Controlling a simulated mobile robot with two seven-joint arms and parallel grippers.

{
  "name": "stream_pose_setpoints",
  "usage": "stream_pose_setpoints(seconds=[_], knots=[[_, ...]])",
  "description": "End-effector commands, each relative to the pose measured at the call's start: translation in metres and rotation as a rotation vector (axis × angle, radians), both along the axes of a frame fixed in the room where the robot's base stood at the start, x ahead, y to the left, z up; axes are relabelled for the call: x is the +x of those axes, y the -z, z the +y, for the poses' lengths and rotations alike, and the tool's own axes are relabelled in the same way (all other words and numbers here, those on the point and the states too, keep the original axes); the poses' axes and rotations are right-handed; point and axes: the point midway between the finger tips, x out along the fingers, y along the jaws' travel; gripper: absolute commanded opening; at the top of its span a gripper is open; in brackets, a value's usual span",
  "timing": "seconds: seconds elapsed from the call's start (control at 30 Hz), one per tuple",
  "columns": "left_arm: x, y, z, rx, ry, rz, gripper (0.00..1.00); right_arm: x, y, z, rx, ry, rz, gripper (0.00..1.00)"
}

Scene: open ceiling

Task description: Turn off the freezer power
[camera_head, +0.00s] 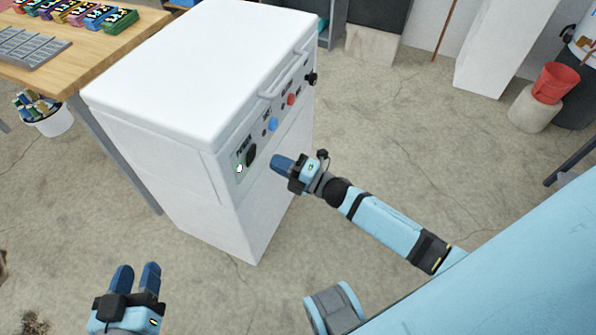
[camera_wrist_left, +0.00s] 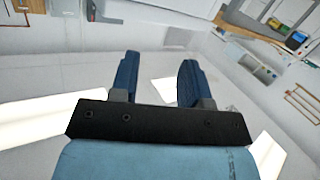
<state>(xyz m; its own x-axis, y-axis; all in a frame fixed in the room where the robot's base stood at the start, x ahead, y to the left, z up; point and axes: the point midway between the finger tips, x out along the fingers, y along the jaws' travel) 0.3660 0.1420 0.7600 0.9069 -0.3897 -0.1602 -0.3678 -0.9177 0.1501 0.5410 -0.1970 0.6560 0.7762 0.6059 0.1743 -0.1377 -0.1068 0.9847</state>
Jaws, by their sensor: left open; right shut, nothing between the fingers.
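The white chest freezer (camera_head: 205,65) stands in the middle of the head view with its lid down. Its front panel carries a black power knob (camera_head: 250,155) with a small light (camera_head: 239,168) beside it, a blue button (camera_head: 272,124), a red button (camera_head: 291,98) and another black knob (camera_head: 311,78). My right gripper (camera_head: 277,162) is shut and empty, its fingertips pointing at the panel just right of the power knob. I cannot tell whether they touch. My left gripper (camera_head: 137,272) is open and empty, low at the left, away from the freezer; its fingers also show in the left wrist view (camera_wrist_left: 158,80).
A wooden table (camera_head: 100,50) with a grey rack (camera_head: 28,46) and several colourful packs stands left of the freezer. A white bucket (camera_head: 45,120) is under it. A red bucket (camera_head: 555,83) sits on a block at the right. The concrete floor before the freezer is clear.

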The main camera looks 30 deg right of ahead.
Motion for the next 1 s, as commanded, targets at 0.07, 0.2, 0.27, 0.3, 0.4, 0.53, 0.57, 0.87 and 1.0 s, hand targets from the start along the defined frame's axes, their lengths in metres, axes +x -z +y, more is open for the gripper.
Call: stream_pose_setpoints(seconds=[0.07, 0.2, 0.27, 0.3, 0.4, 0.53, 0.57, 0.87, 1.0], knots=[[0.0, -0.001, -0.002, -0.011, 0.003, -0.014, 0.43, 0.013, -0.002, 0.01, 0.0, -0.001, -0.002, 0.0], [0.001, -0.011, -0.004, -0.034, 0.007, -0.052, 0.43, 0.028, -0.005, 0.021, 0.0, 0.0, 0.0, 0.0], [0.001, -0.017, -0.005, -0.041, 0.01, -0.068, 0.43, 0.032, -0.006, 0.025, 0.001, -0.001, 0.0, 0.0], [0.002, -0.02, -0.006, -0.046, 0.012, -0.078, 0.43, 0.034, -0.007, 0.026, 0.001, -0.001, 0.0, 0.0], [0.004, -0.026, -0.008, -0.054, 0.016, -0.098, 0.43, 0.037, -0.008, 0.029, 0.0, 0.0, 0.001, 0.0], [0.005, -0.026, -0.009, -0.054, 0.02, -0.1, 0.43, 0.038, -0.008, 0.03, 0.0, 0.0, 0.001, 0.0], [0.005, -0.026, -0.009, -0.054, 0.019, -0.099, 0.43, 0.038, -0.008, 0.03, 0.0, 0.0, 0.001, 0.0], [0.003, -0.025, -0.005, -0.027, 0.014, -0.065, 0.43, 0.039, -0.013, 0.03, -0.011, -0.001, 0.015, 0.0], [-0.008, 0.014, 0.014, 0.075, -0.02, 0.114, 0.43, 0.042, -0.021, 0.033, -0.046, -0.002, 0.059, 0.0]])
